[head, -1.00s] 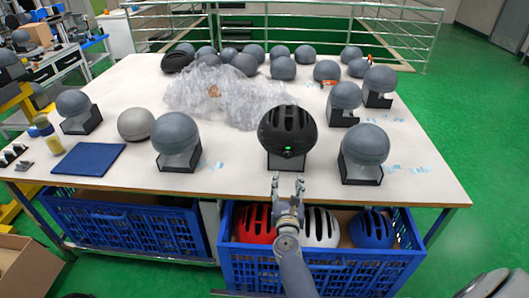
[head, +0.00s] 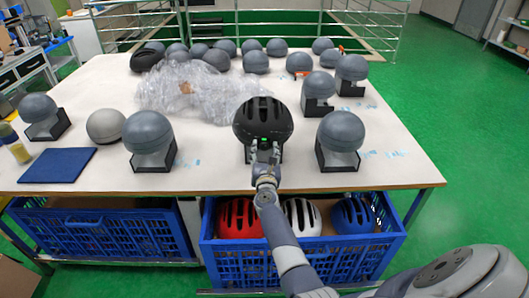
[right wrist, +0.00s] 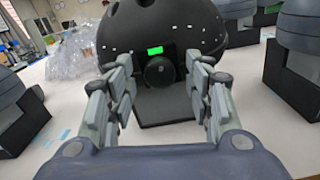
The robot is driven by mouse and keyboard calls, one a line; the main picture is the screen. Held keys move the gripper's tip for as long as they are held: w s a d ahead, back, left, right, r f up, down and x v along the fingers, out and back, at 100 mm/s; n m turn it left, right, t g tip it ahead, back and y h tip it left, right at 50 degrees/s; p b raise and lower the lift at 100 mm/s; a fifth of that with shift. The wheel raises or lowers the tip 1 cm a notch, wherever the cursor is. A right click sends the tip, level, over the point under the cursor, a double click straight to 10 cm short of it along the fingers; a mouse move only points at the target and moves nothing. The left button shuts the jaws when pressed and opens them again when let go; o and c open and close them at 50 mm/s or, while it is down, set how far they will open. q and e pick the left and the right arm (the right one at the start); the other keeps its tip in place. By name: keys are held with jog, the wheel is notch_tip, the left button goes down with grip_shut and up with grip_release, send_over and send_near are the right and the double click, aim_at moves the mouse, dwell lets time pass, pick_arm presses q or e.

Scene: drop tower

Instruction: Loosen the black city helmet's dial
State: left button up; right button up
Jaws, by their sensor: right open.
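The black city helmet (head: 263,118) sits on a dark stand near the front edge of the table, its rear toward me. In the right wrist view the helmet (right wrist: 160,28) shows a green patch (right wrist: 155,50) with the round black dial (right wrist: 160,71) below it. My right gripper (head: 264,150) is just in front of the helmet's rear, open, its fingers (right wrist: 165,95) to the left and right of the dial. A gap shows between each finger and the dial. My left gripper is not in view.
Grey headforms on stands (head: 149,134) (head: 340,136) flank the helmet on the white table (head: 220,178). Bubble wrap (head: 190,92) lies behind it. A blue crate (head: 300,258) with red, white and blue helmets stands below the table edge. A blue mat (head: 58,165) lies at left.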

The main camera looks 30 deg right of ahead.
jog(key=c, duration=1.1)
